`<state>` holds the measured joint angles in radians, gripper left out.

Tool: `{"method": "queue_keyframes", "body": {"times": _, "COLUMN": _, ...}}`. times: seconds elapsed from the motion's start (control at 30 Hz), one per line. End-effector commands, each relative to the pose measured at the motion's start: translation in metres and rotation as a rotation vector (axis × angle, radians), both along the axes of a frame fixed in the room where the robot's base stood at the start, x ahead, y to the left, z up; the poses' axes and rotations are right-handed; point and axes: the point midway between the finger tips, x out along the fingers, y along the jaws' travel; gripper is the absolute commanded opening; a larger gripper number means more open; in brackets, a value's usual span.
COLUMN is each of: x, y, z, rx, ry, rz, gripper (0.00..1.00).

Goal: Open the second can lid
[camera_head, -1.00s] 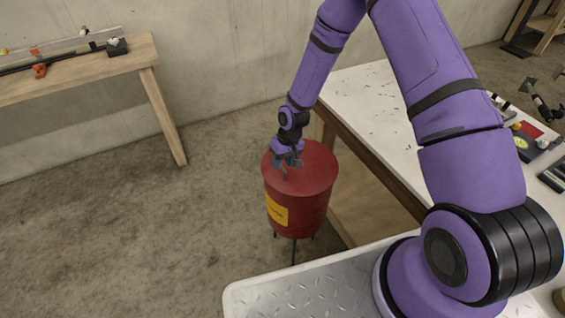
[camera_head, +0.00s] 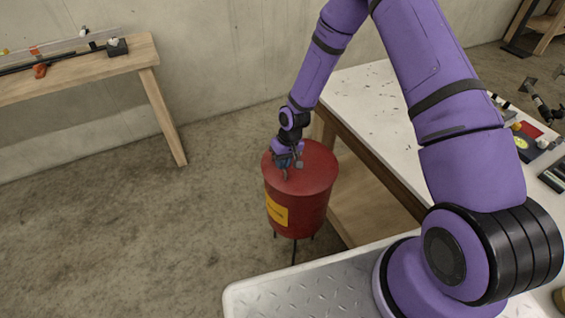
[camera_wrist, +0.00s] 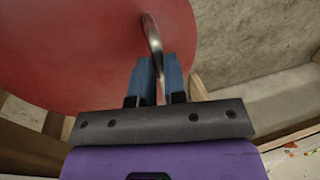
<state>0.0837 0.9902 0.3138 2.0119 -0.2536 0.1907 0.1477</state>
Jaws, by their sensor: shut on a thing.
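A red can (camera_head: 296,205) with a yellow label stands on thin legs on the floor, beside the worktable. Its round red lid (camera_head: 318,170) lies flat on top and looks closed. In the wrist view the lid (camera_wrist: 70,50) fills the left and middle, with a curved metal handle (camera_wrist: 152,35) near its edge. My gripper (camera_head: 287,176) is over the lid's left part. In the wrist view its blue fingers (camera_wrist: 158,75) are closed around the lower end of the handle. The exact contact between the fingertips is partly hidden.
A white-topped worktable (camera_head: 370,105) stands right behind the can, close to my arm. A wooden bench (camera_head: 90,72) with tools is at the back left against the concrete wall. The floor (camera_head: 130,240) left of the can is clear.

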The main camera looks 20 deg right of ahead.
Motion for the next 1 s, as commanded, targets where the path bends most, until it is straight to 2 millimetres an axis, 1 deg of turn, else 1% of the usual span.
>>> {"method": "queue_keyframes", "body": {"times": 0.17, "x": 0.001, "y": -0.005, "z": 0.011, "rx": 0.045, "ry": 0.009, "rz": -0.005, "gripper": 0.00}}
{"method": "queue_keyframes", "body": {"times": 0.47, "x": 0.004, "y": -0.019, "z": 0.039, "rx": 0.174, "ry": 0.033, "rz": -0.007, "gripper": 0.00}}
{"method": "queue_keyframes", "body": {"times": 0.77, "x": 0.007, "y": -0.038, "z": 0.068, "rx": 0.318, "ry": 0.061, "rz": -0.007, "gripper": 0.00}}
{"method": "queue_keyframes", "body": {"times": 1.0, "x": 0.011, "y": -0.057, "z": 0.091, "rx": 0.445, "ry": 0.086, "rz": -0.007, "gripper": 0.00}}
